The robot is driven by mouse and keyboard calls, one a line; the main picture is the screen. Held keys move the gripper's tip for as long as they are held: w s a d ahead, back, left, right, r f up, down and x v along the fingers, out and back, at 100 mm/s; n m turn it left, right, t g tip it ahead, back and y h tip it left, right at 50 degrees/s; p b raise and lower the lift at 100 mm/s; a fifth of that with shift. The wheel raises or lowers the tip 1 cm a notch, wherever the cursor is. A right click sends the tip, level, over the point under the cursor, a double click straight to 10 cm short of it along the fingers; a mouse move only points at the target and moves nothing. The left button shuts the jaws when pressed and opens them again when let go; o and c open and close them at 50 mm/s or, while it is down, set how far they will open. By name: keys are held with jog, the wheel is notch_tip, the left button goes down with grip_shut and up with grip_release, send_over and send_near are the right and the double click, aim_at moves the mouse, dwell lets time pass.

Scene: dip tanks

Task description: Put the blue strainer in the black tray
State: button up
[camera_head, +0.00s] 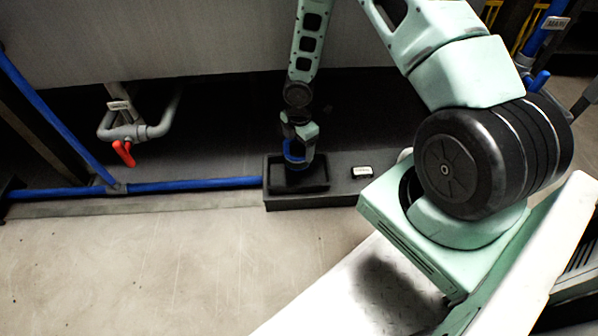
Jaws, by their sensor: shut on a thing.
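The blue strainer (293,152) shows as a small blue ring at the end of my arm. My gripper (295,158) is shut on it, pointing down. The black tray (320,188) lies on a dark low block by the foot of the grey tank wall. The strainer is over the tray's area, toward its back. I cannot tell whether it touches the tray floor. The lower part of the strainer and my fingertips are dark and hard to make out.
A small white-labelled block (362,172) lies right of the tray. A blue pipe (200,185) runs along the floor from the left up to the tray block. A grey pipe with a red valve handle (124,152) stands at the left. The front floor is clear.

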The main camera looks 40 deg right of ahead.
aim_at(294, 151)
notch_tip(294, 151, down, 8)
jog(key=b, duration=0.5)
jog(key=shift+f, duration=0.25)
jog(key=shift+r, duration=0.1)
jog(key=o, duration=1)
